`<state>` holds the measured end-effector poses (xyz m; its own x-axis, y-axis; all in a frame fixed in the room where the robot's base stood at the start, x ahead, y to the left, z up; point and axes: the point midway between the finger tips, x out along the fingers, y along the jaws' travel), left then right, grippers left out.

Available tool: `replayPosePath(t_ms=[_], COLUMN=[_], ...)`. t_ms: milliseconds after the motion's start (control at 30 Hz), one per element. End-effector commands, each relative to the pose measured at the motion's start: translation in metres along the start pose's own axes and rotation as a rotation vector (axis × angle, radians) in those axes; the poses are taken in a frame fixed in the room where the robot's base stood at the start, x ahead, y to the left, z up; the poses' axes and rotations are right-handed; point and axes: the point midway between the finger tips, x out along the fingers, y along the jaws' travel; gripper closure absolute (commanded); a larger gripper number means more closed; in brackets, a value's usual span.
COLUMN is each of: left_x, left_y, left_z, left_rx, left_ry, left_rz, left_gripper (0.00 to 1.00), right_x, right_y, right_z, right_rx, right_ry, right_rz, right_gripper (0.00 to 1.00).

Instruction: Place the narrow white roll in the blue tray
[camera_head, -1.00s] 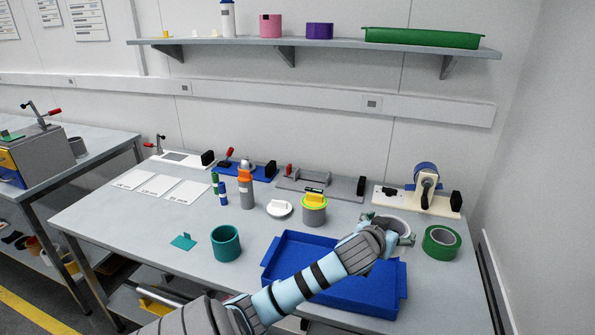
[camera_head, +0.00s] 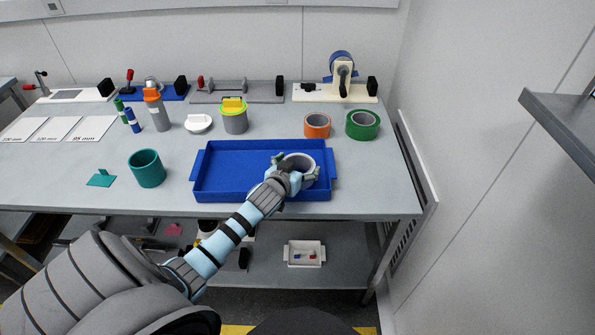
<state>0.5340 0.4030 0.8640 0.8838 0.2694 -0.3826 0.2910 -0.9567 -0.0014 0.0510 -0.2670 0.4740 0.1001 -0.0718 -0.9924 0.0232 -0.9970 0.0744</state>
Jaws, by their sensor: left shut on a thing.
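The narrow white roll (camera_head: 307,161) is in my left gripper (camera_head: 297,176), which is shut on it. The arm reaches in from the lower left. The blue tray (camera_head: 232,168) lies near the front edge of the bench. The roll is over the right part of the tray, within its outline. I cannot tell whether it touches the tray floor. The gripper hides part of the roll and of the tray's right side. The visible tray floor is bare. My right gripper is not in view.
Behind the tray, an orange roll (camera_head: 317,125) and a green roll (camera_head: 363,124) stand to the right. A grey roll with a yellow block (camera_head: 234,118) stands behind it. A teal cup (camera_head: 147,168) is left of the tray. A shelf (camera_head: 570,125) juts in at right.

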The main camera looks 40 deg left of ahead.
Motion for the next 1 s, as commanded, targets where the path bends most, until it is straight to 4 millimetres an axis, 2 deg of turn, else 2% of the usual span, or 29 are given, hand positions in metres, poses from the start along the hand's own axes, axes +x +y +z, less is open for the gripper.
replayPosePath(t_ms=[67,367,400,500,867,1000], left_x=[0.004,0.004,0.004,0.004,0.004,-0.009], left_y=[0.001,0.0,0.0,0.0,0.0,0.0], left_z=[0.008,0.009,0.011,0.01,0.008,0.005], left_rx=[0.0,0.0,0.0,0.0,0.0,0.001], left_ry=[0.001,0.002,0.001,0.001,0.001,0.002], left_rz=[0.001,0.001,0.001,0.001,0.001,0.001], left_gripper=[0.53,0.53,0.16,0.0,0.0,0.0], right_x=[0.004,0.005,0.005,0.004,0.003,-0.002], right_y=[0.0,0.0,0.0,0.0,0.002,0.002], right_z=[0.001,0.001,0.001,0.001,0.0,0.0], right_rx=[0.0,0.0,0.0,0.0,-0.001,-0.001], right_ry=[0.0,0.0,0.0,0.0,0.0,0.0], right_rz=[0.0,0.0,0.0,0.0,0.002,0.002], right_gripper=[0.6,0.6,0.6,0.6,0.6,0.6])
